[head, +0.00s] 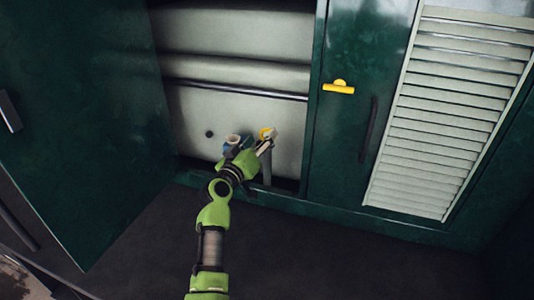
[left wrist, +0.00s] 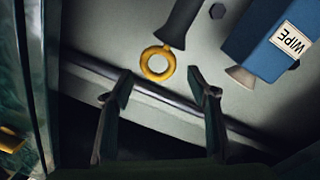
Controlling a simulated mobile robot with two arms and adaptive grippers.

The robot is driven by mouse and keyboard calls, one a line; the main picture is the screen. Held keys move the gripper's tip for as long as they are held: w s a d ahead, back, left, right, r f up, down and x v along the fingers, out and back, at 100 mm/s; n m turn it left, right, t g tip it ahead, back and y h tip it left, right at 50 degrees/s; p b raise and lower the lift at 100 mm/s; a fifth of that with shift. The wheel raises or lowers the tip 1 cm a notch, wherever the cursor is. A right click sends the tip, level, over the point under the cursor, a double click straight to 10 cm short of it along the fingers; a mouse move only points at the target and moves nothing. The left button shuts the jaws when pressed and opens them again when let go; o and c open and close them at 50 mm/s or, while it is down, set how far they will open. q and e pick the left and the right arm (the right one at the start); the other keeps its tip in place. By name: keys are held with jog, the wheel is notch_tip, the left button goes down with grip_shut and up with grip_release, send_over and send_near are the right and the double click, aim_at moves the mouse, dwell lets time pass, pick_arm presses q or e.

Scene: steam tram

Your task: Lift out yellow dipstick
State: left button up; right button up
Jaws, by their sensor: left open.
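The yellow dipstick shows as a ring handle (left wrist: 158,62) at the end of a dark tube (left wrist: 181,22) in the left wrist view. In the head view its yellow top (head: 267,133) shows at my left gripper (head: 266,146), inside the open green cabinet; the fingers partly cover it. In the left wrist view my left gripper (left wrist: 160,92) is open, with the ring just beyond the gap between its fingertips. Nothing is between the fingers. The dipstick's rod is hidden. My right gripper is not in view.
A blue box (left wrist: 268,40) labelled WIPE stands beside the tube; it shows left of the gripper in the head view (head: 231,152). The open green door (head: 85,120) is at left. A yellow latch (head: 339,87) is on the closed door at right. Dark floor (head: 320,250) lies clear in front.

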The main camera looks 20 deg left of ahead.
aim_at(265, 131)
pick_arm(q)
jog(key=w, duration=0.2)
jog(key=w+b, duration=0.1)
jog(key=w, duration=0.1)
jog(key=shift+d+f, duration=0.2)
jog(key=shift+d, duration=0.2)
jog(key=shift+r, duration=0.1)
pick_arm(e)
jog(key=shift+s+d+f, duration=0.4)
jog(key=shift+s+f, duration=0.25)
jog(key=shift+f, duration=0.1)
pick_arm(q)
jog(key=shift+s+a, duration=0.1)
jog(key=shift+c, duration=0.3)
grip_shut()
jog(key=shift+r, duration=0.6)
notch_tip(265, 131, up, 27)
jog(key=b, duration=0.5)
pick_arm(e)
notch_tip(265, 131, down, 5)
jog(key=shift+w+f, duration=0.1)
